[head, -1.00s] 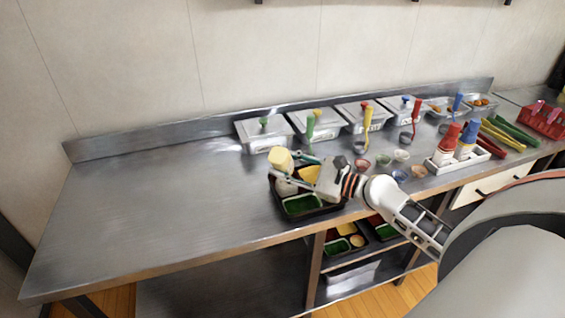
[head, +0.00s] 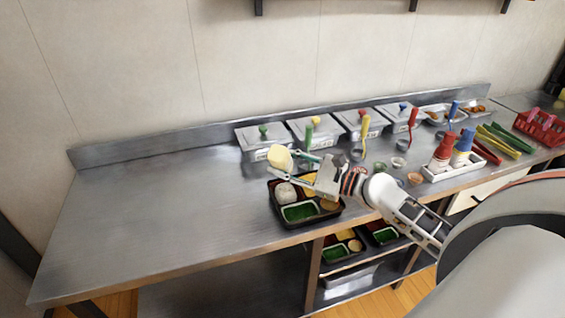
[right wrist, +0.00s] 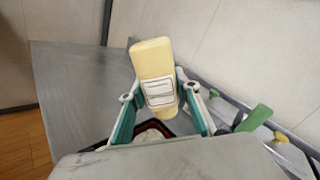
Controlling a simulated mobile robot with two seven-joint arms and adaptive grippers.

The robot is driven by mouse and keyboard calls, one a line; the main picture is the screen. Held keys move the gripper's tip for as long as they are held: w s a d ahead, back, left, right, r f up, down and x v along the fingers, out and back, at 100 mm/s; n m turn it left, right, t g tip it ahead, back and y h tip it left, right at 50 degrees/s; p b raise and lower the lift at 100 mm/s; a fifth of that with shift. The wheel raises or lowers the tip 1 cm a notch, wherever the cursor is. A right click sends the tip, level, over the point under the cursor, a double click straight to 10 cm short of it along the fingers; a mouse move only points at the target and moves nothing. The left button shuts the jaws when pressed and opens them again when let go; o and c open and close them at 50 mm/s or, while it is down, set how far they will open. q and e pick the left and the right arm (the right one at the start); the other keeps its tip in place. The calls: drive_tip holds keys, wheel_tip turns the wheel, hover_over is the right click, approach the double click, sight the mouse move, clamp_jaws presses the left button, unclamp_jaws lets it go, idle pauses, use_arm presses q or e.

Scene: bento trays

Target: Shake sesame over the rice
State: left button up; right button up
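A pale yellow shaker (head: 280,158) with a white label is held by my right gripper (head: 304,162) above the back left of the bento tray (head: 300,223). In the right wrist view the shaker (right wrist: 152,60) stands between the two fingers of the gripper (right wrist: 160,98), slightly tilted. White rice (head: 286,193) lies in the tray's left compartment, below the shaker. No sesame grains can be made out on it. The tray also has a green compartment in front and yellow food at the back, partly hidden by my gripper. My left gripper is not in view.
Lidded steel containers (head: 264,142) line the back of the counter. Small bowls (head: 398,162), a white bottle holder (head: 458,167) and a red rack (head: 540,127) stand to the right. The counter's left half (head: 150,210) is clear. More trays (head: 341,250) sit on a lower shelf.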

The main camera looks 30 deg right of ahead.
wheel_tip(320, 180, down, 4)
drive_tip(key=b, duration=0.2)
drive_tip(key=shift+r+b, duration=0.15)
drive_tip(key=shift+b, duration=0.25)
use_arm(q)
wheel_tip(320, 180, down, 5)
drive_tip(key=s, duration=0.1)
use_arm(e)
drive_tip(key=shift+r+p, duration=0.35)
drive_tip(key=shift+r, duration=0.15)
wheel_tip(320, 180, up, 3)
drive_tip(key=p, duration=0.2)
drive_tip(key=shift+p, duration=0.3)
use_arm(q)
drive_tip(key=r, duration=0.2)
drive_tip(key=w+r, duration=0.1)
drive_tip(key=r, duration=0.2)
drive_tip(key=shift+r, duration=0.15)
